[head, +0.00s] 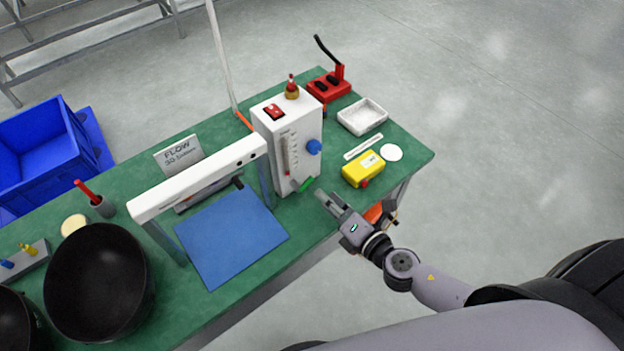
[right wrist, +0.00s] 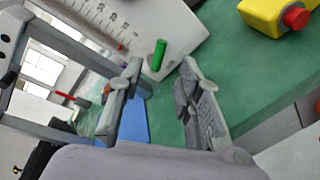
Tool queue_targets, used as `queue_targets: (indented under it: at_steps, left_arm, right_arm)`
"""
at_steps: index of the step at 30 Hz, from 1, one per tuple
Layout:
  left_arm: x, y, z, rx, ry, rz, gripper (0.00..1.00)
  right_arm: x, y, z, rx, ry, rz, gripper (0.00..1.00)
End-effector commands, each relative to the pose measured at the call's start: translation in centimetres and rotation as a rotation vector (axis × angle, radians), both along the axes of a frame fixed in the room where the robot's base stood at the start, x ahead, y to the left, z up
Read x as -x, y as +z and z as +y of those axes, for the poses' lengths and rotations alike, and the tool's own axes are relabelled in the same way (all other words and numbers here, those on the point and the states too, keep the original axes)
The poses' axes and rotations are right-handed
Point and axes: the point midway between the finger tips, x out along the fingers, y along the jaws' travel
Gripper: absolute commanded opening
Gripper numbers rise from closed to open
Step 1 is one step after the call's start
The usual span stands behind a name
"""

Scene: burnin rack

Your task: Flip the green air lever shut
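The green air lever (head: 305,184) sticks out low on the front of the white flow unit (head: 292,150), tilted in the head view. In the right wrist view the lever (right wrist: 158,55) stands just beyond the fingertips, seen between them. My right gripper (head: 327,199) is in front of the unit, close to the lever. In the right wrist view this gripper (right wrist: 163,85) has its two fingers apart with nothing between them. I see no contact with the lever. My left gripper is not in view.
A yellow box with a red button (head: 362,168) sits right of the unit. A white frame (head: 200,178) stands over a blue mat (head: 232,238) on its left. A white tray (head: 362,116) and red lever device (head: 329,86) are behind. A black bowl (head: 98,283) stands far left.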

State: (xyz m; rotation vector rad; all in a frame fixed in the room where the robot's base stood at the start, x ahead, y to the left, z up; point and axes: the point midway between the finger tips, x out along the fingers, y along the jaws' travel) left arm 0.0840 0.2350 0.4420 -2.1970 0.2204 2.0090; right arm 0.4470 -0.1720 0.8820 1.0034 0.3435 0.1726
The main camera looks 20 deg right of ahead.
Motion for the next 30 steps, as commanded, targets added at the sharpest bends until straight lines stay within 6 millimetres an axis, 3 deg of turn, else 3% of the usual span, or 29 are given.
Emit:
queue_targets:
  at_steps: [6,12,24,30]
  left_arm:
    - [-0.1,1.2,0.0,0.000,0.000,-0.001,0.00]
    - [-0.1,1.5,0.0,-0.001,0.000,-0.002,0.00]
    - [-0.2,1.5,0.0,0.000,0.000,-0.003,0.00]
    - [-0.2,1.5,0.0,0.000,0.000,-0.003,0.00]
  right_arm:
    - [-3.7,-0.5,1.2,0.000,-0.001,-0.002,0.32]
    - [-5.8,-1.2,1.9,0.000,0.000,-0.001,0.32]
    - [-6.4,-1.4,2.1,0.000,0.001,0.001,0.32]
    - [-6.4,-1.4,2.1,0.000,0.000,0.000,0.20]
